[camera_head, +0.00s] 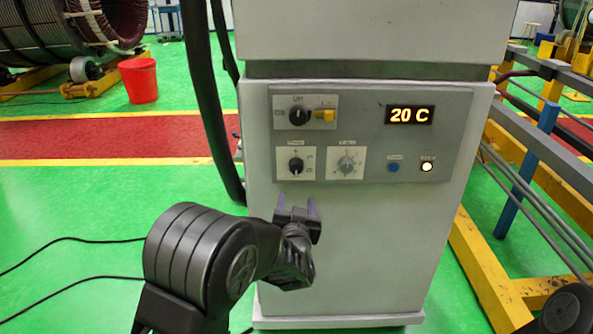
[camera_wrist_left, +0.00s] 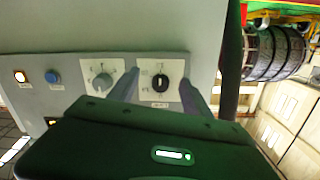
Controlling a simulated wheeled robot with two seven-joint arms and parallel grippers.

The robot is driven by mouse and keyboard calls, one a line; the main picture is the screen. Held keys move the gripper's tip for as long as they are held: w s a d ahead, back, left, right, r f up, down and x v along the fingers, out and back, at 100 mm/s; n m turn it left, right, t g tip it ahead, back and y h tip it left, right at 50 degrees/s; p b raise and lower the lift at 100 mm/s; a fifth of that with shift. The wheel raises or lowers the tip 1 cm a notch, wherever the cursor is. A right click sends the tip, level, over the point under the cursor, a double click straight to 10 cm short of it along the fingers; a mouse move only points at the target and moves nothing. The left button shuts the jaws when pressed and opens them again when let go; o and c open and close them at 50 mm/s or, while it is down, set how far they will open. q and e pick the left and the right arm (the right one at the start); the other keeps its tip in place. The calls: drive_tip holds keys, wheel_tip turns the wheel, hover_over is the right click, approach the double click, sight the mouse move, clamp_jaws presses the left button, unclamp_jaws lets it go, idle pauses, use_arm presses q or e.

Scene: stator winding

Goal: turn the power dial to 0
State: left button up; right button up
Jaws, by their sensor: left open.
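A grey control panel (camera_head: 370,130) on a white cabinet carries several dials. A black knob on a white plate (camera_head: 296,165) sits at lower left, its pointer roughly upright. A grey dial with marks around it (camera_head: 347,163) is just to its right. The labels are too small to tell which is the power dial. My left gripper (camera_head: 296,203) is open and empty, just below the black knob in the head view. In the left wrist view the black knob (camera_wrist_left: 161,81) appears between the two fingers, and the grey dial (camera_wrist_left: 102,76) lies left of them. Contact is not visible. My right gripper is not in view.
Above is another black knob (camera_head: 298,116) beside a yellow handle (camera_head: 325,115). The display (camera_head: 409,115) reads 20 C. A blue button (camera_head: 393,167) and lit lamp (camera_head: 426,167) are at lower right. A dark hose (camera_head: 207,100) hangs left of the cabinet; yellow rails (camera_head: 490,270) stand right.

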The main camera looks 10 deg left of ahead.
use_arm(q)
approach(297, 168)
drive_tip(key=shift+w+a+f+t+y, duration=0.1)
drive_tip(key=shift+w+f+t+y, duration=0.2)
drive_tip(key=shift+w+f+t, duration=0.1)
drive_tip(key=p+x, duration=0.1)
drive_tip(key=x, duration=0.7)
drive_tip(key=shift+s, duration=0.1)
drive_tip(key=shift+c, duration=0.6)
clamp_jaws()
